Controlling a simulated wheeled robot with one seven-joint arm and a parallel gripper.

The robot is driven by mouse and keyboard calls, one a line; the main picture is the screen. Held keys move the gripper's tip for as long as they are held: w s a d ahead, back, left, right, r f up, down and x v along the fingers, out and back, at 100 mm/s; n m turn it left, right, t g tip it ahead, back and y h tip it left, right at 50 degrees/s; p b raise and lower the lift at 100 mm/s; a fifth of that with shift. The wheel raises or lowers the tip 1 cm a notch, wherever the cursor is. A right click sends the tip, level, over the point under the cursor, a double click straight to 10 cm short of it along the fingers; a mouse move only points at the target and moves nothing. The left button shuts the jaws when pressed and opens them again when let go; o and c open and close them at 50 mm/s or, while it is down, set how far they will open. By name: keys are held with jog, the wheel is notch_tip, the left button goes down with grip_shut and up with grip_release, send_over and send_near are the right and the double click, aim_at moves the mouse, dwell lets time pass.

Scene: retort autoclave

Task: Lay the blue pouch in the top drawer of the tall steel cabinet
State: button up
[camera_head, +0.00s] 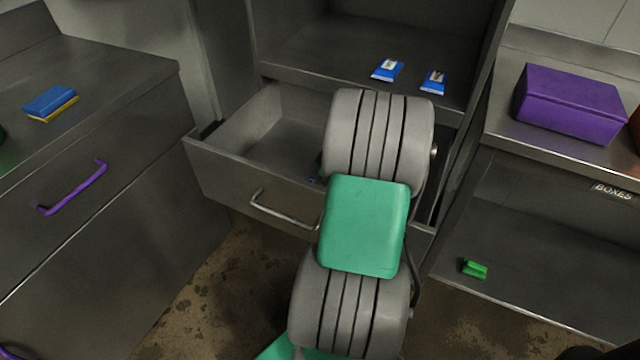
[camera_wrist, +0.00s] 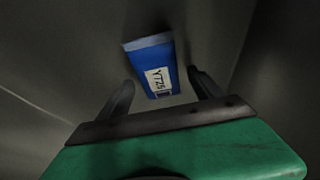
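The tall steel cabinet (camera_head: 262,40) stands in the middle of the head view with its top drawer (camera_head: 225,178) pulled out. My arm reaches down into the drawer and hides its right part. In the wrist view a blue pouch (camera_wrist: 153,52) with a white label reading Y725 lies inside the grey drawer. My gripper (camera_wrist: 160,77) is open, its two dark fingers on either side of the pouch's near end, with a gap showing on both sides. In the head view my fingers are hidden by my arm; only a small bluish speck shows beside it in the drawer.
Two more blue pouches with white labels (camera_head: 387,70) (camera_head: 434,82) lie on the cabinet shelf above the drawer. A blue-and-yellow sponge-like block (camera_head: 50,103) is on the left counter. A purple box (camera_head: 570,104) stands at right, with a green item (camera_head: 474,269) on the shelf below.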

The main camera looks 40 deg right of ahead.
jog(key=shift+r, duration=0.25)
jog(key=p+v, duration=0.2)
jog(key=v, duration=0.9)
jog(key=shift+s+r+p, duration=0.2)
jog(key=shift+r+p, duration=0.15)
